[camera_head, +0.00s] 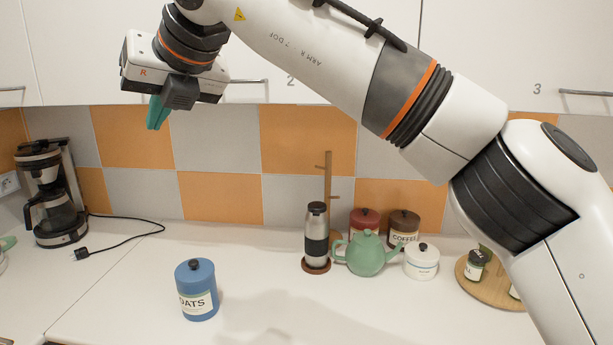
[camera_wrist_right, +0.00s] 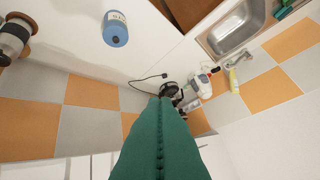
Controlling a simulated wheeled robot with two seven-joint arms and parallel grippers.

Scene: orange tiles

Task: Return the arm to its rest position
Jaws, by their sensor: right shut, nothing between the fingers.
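My right arm reaches across the upper part of the head view from the right. My right gripper (camera_head: 156,112) is raised high at the upper left, in front of the white wall cabinets, well above the counter. Its green fingers are shut and empty; they also fill the lower middle of the right wrist view (camera_wrist_right: 160,140). My left gripper is not in the head view.
A blue oats canister (camera_head: 197,290) stands on the counter (camera_head: 120,290). Behind are a coffee maker (camera_head: 50,195), a steel flask (camera_head: 317,235), a green teapot (camera_head: 366,255), several jars and a round wooden tray (camera_head: 488,291). Cabinets are close to the arm. A sink (camera_wrist_right: 237,28) shows in the wrist view.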

